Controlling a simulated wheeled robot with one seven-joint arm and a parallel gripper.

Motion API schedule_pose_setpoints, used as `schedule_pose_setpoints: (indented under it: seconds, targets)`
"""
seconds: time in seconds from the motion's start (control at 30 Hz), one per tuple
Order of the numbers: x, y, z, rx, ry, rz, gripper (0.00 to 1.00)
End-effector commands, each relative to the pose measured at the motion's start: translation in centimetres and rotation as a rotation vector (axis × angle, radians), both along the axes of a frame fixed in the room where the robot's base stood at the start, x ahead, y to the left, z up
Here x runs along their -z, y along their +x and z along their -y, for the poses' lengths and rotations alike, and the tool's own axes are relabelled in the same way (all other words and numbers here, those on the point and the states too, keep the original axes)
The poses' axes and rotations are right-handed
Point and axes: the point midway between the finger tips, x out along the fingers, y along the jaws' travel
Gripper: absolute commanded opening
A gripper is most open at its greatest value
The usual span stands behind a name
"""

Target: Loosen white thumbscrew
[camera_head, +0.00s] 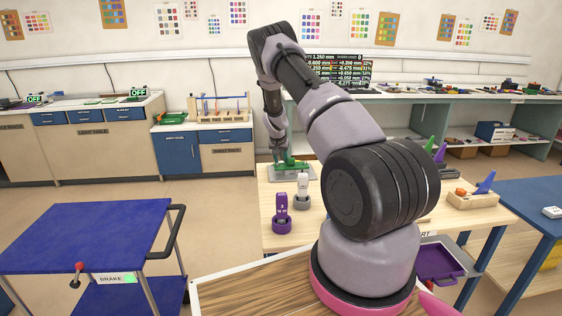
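My gripper (278,157) points down at a green fixture (291,164) on a grey base plate (294,179), at the far left of the wooden table. The fingertips are small and dark against the fixture, so I cannot tell whether they are open or touching anything. I cannot make out a white thumbscrew on the fixture. A white upright piece (303,183) stands in a grey round holder (302,201) nearer to me; I cannot tell whether it is a thumbscrew. My arm hides much of the table's middle.
A purple piece (281,203) stands in a purple round holder (281,226) at the table's left edge.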

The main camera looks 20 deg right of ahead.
Motion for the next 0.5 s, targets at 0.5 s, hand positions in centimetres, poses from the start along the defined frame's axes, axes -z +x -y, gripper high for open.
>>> schedule_pose_setpoints:
  seconds: [0.5]
  targets:
    - [-0.09,-0.13,0.37,-0.168,0.002,0.002,0.0]
